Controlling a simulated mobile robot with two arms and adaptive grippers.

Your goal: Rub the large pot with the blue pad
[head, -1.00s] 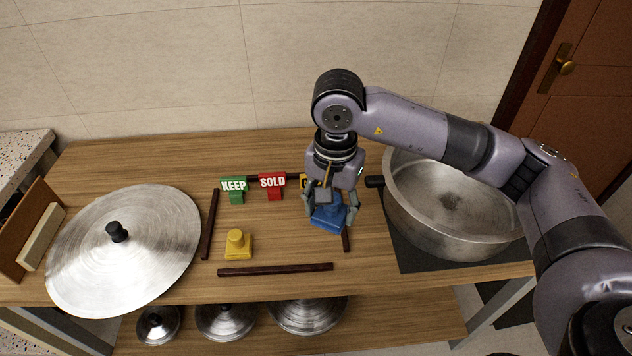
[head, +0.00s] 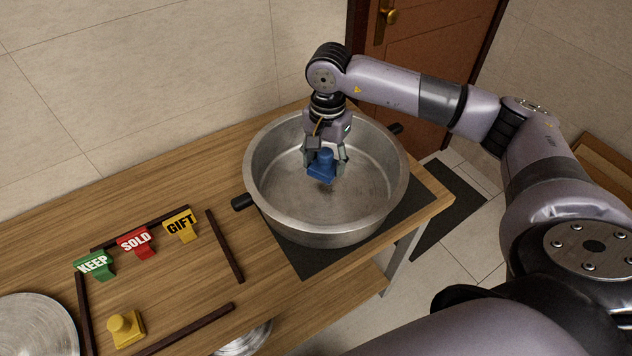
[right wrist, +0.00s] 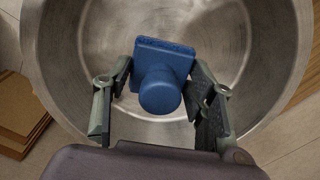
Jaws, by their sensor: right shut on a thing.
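The large pot (head: 265,205) is a wide grey metal pan with dark side handles, standing on a dark mat at the right end of the wooden table. My right gripper (head: 326,166) is shut on the blue pad (head: 321,163), holding it by its knob over the inside of the pot. In the right wrist view the blue pad (right wrist: 163,76) sits between the two fingers, with the pot (right wrist: 62,52) around it. I cannot tell whether the pad touches the pot's floor. My left gripper is not in view.
A yellow knobbed pad (head: 126,328) lies inside a frame of dark strips. Green KEEP (head: 94,264), red SOLD (head: 136,242) and yellow GIFT (head: 181,225) signs stand along its back. A metal lid (head: 36,328) lies at the lower left. A door (head: 440,75) is beyond the table.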

